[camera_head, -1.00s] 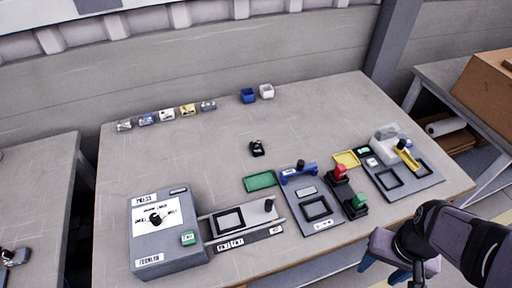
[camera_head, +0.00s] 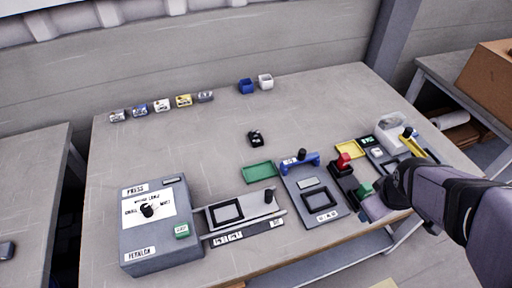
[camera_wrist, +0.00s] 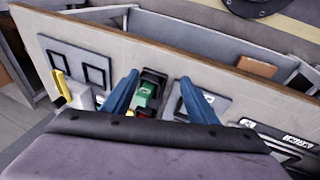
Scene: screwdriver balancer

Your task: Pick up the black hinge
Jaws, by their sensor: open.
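The black hinge (camera_head: 255,138) is a small dark piece lying alone on the grey table, near the middle, in the head view. I do not make it out in the wrist view. My gripper (camera_wrist: 160,92) shows two blue fingers spread apart with nothing held between them. In the head view my gripper is over the table's front right side, well right of and nearer than the hinge; its fingers are hidden there. In the wrist view a green button (camera_wrist: 146,94) on a black base shows between the fingers, beyond them.
A green tray (camera_head: 260,172) lies just in front of the hinge. A panel with a blue handle (camera_head: 300,162), a red-knobbed unit (camera_head: 344,160) and a yellow tray (camera_head: 348,149) stand to its right. A grey press box (camera_head: 157,225) is front left. Table around the hinge is bare.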

